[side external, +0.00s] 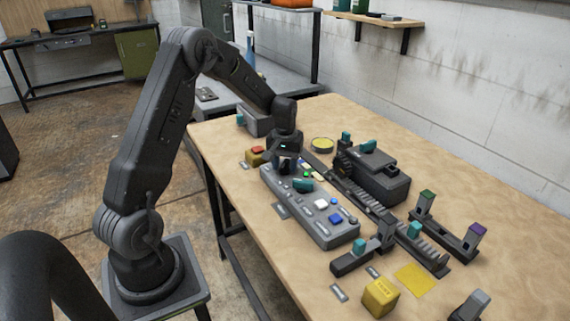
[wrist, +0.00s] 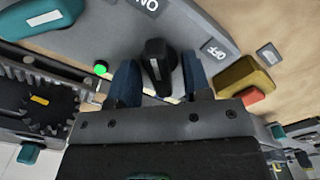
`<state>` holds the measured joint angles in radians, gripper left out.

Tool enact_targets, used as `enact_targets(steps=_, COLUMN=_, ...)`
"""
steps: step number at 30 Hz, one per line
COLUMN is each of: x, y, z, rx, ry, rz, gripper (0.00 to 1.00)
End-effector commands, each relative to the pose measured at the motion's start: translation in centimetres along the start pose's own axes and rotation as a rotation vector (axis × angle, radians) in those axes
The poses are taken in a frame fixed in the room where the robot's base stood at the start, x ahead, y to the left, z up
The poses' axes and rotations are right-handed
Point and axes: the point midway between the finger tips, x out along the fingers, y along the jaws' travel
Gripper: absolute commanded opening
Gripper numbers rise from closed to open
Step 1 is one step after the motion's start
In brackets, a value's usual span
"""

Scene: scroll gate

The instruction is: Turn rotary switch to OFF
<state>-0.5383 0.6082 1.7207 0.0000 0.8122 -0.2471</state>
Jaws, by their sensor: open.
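The rotary switch is a black knob (wrist: 158,66) with a white stripe, on the grey control panel (side external: 335,235). In the wrist view the ON label (wrist: 150,7) is above the knob and the OFF label (wrist: 214,49) is to its right. The stripe runs nearly up and down in that view; I cannot tell which label it points to. My gripper (wrist: 160,72) is open, with one blue finger on each side of the knob and visible gaps between. In the side view my gripper (side external: 284,163) is low over the panel's far end and hides the knob.
A green light (wrist: 100,68) is lit beside the knob. A yellow box with a red button (side external: 256,153) stands close by at the panel's far end. A teal-handled control (side external: 303,185) is on the panel. A toothed rail (side external: 362,197) runs to the right.

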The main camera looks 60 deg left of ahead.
Motion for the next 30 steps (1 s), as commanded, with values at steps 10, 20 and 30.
enact_targets(steps=10, x=-0.03, y=0.0, z=0.0, rx=0.0, ry=0.0, rz=0.0, gripper=0.13)
enact_targets(steps=20, x=-0.05, y=0.0, z=-0.01, rx=0.005, ry=0.0, rz=0.0, gripper=0.0)
enact_targets(steps=30, x=-0.07, y=0.0, z=-0.01, rx=0.132, ry=0.0, rz=0.0, gripper=0.0)
